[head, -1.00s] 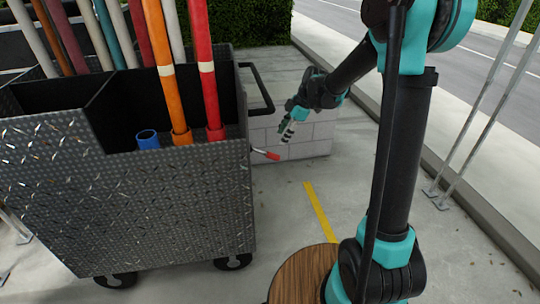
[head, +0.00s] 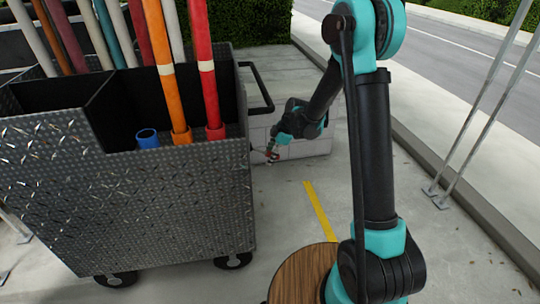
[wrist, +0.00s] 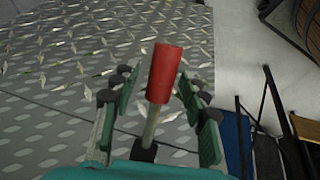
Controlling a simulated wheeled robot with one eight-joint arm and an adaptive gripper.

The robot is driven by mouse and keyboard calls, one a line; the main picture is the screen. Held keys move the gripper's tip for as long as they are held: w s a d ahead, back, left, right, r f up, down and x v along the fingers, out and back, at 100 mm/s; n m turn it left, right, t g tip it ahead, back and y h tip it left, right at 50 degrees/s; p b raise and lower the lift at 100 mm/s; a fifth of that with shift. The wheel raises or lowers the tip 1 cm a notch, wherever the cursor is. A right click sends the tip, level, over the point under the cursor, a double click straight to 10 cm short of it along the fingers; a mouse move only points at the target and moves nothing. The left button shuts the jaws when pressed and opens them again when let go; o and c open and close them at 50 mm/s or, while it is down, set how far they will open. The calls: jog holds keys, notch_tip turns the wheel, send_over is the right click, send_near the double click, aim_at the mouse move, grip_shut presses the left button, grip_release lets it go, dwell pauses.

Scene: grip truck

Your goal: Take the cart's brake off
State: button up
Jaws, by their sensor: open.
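The cart (head: 130,215) is a grey diamond-plate box on wheels at the left in the head view, and its plate wall (wrist: 70,50) fills much of the wrist view. The brake lever has a red grip (wrist: 164,72) on a metal rod with a dark base. My gripper (head: 271,153) is at the cart's right side, below the black push handle (head: 262,88). In the wrist view my gripper (wrist: 160,100) is open, with one finger on each side of the lever. A gap shows between each finger and the red grip.
Several coloured poles (head: 207,70) and a blue tube (head: 147,139) stand in the cart. A low white block wall (head: 310,140) is behind my gripper.

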jog(key=shift+c, duration=0.6)
grip_shut()
jog(key=shift+r, duration=0.1)
jog(key=shift+d+r+h, duration=0.3)
jog(key=shift+r+h, duration=0.2)
jog(key=shift+h, duration=0.1)
jog(key=shift+o, duration=0.6)
grip_release()
jog(key=v, duration=1.2)
